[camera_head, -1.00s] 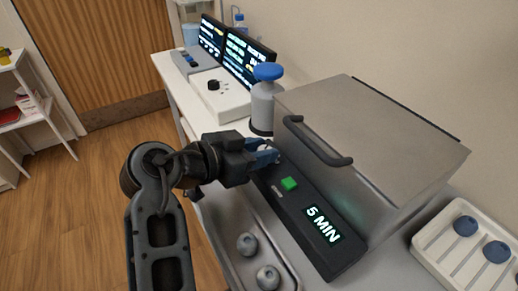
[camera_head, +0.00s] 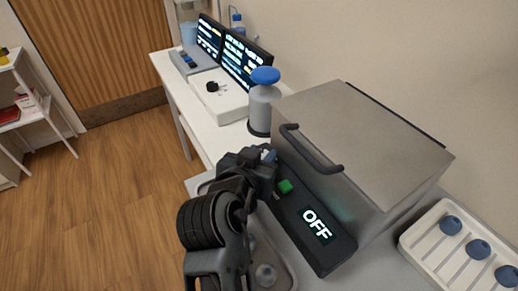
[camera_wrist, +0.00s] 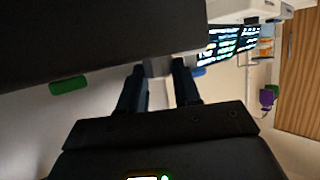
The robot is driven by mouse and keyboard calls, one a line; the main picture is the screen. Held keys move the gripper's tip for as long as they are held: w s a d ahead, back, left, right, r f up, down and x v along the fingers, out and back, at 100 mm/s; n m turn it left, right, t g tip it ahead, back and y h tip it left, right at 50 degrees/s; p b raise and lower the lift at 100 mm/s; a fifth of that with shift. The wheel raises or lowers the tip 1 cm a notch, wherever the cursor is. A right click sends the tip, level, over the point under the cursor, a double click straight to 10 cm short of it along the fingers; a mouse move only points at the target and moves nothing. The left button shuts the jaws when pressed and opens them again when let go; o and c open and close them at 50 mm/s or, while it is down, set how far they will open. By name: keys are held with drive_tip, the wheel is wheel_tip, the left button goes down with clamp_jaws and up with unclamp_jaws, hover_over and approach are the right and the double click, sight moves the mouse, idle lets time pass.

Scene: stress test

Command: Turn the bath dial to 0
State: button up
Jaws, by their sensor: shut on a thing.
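The bath is a grey metal box (camera_head: 370,140) with a dark curved lid handle (camera_head: 312,150), in the head view. Its dark sloped front panel bears a green button (camera_head: 285,186) and a lit display (camera_head: 317,226) reading "OFF". My gripper (camera_head: 268,155) is at the panel's far left end, beyond the green button. In the wrist view my gripper (camera_wrist: 158,72) is shut on a light grey piece, the bath dial (camera_wrist: 158,65), between its two dark fingers. The dial is mostly hidden by my gripper in the head view. The green button (camera_wrist: 68,85) also shows in the wrist view.
A grey bottle with a blue top (camera_head: 262,105) stands close behind my gripper. Two lit screens (camera_head: 232,52) and a white device (camera_head: 216,96) are further back. A white tray (camera_head: 432,222) with blue-knobbed pieces lies right. A tray with round grey pieces (camera_head: 265,275) is in front.

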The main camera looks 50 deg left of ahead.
drive_tip(key=shift+n+g+y+p, duration=0.3)
drive_tip(key=shift+n+y+p, duration=0.1)
drive_tip(key=shift+n+y, duration=0.2)
drive_tip(key=o, duration=1.1)
drive_tip(key=shift+c, duration=0.2)
drive_tip(key=shift+d, duration=0.1)
drive_tip(key=v, duration=0.7)
drive_tip(key=shift+s+d+r+b, duration=0.2)
drive_tip(key=shift+b, duration=0.15)
